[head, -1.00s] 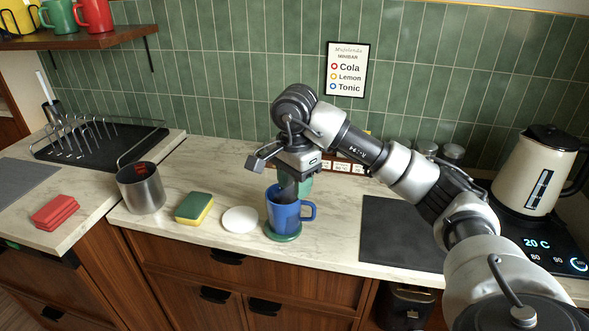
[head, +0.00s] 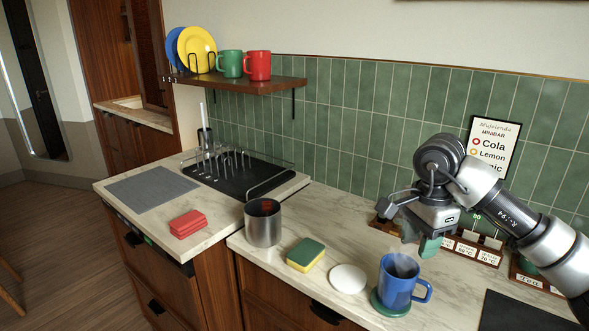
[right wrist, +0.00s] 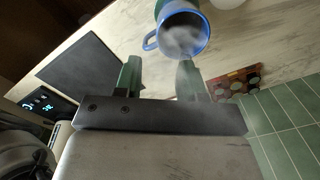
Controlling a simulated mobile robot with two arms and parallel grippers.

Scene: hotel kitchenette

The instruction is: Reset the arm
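My right gripper (head: 411,228) hangs open and empty just above and behind the blue mug (head: 398,285). In the right wrist view its two fingers (right wrist: 159,79) are apart with nothing between them. The mug also shows in that view (right wrist: 204,38), beyond the fingertips, with its handle and steaming inside visible. The mug stands upright on a green coaster (head: 376,303) on the counter. My left gripper is not in view.
Left of the mug are a white disc (head: 348,279), a green-yellow sponge (head: 306,254) and a metal canister (head: 263,228). Red cloths (head: 188,224) and a dish rack (head: 235,172) are farther left. A minibar sign (head: 493,142) and small labelled stands (head: 474,247) are behind the gripper.

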